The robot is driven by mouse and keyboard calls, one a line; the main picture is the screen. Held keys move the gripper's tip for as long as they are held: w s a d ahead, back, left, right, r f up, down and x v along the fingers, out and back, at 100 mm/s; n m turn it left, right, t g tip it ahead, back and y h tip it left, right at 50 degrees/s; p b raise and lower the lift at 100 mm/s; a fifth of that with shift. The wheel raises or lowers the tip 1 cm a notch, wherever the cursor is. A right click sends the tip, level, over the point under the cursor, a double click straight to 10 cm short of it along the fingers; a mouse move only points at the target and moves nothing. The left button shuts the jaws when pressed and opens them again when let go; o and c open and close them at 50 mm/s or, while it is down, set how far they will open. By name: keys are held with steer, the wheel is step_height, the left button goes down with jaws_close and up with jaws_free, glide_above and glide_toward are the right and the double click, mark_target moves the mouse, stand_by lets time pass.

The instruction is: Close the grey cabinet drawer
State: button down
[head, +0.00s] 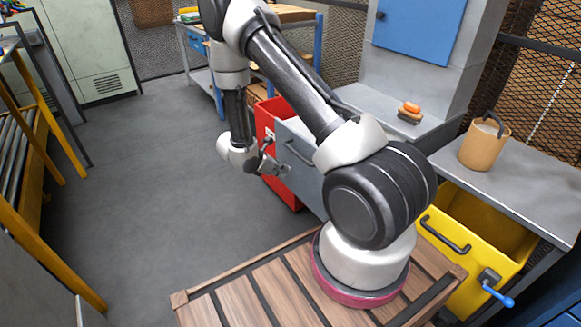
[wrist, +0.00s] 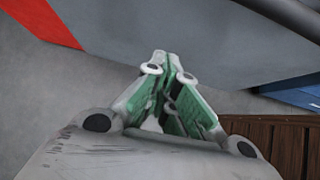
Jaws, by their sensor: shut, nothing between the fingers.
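The grey drawer (head: 306,186) stands pulled out from the cabinet in the head view, its front facing the open floor, with a dark bar handle (head: 298,153) near the top. My arm hides its right part. My gripper (head: 284,170) is shut and empty, low in front of the drawer's left part, below the handle. In the wrist view the shut fingertips (wrist: 170,58) point at the plain grey drawer front (wrist: 215,35). I cannot tell whether they touch it.
A red drawer (head: 265,117) stands open just left of the grey one. A yellow drawer (head: 470,262) stands open at right. The worktop above holds an orange-topped brush (head: 410,112) and a tan pot (head: 484,148). The floor (head: 150,190) to the left is clear.

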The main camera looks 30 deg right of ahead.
steer(key=shift+w+d+f, duration=0.1)
steer(key=shift+d, duration=0.95)
steer(key=shift+w+d, duration=0.1)
steer(key=shift+d, duration=0.9)
steer(key=w+d, duration=0.2)
steer(key=d, duration=2.7)
steer(key=shift+w+d, duration=0.15)
steer(key=shift+d, duration=0.35)
